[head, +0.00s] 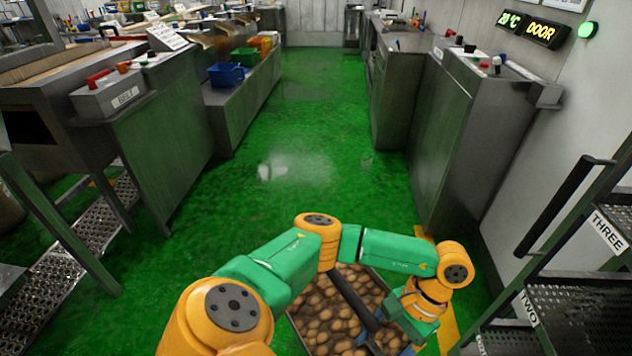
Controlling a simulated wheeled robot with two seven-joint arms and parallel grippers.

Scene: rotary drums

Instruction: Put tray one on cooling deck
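A tray (298,322) full of brown rounded pieces is at the bottom centre, low in front of me. No label shows on it. One green and orange arm of mine enters from the bottom left and reaches over the tray. Its gripper (402,322) is at the tray's right side, pointing down. Its fingertips are hard to make out, and I cannot tell whether it holds the tray. A dark bar crosses above the pieces. My other gripper is not in view. I cannot identify the cooling deck.
A dark stepped rack with labels TWO (528,309) and THREE (607,231) stands close at the right. Steel cabinets (465,140) line the right wall. A counter with a BELT box (110,97) and a perforated step (75,262) are at the left. The green floor (300,130) between is clear.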

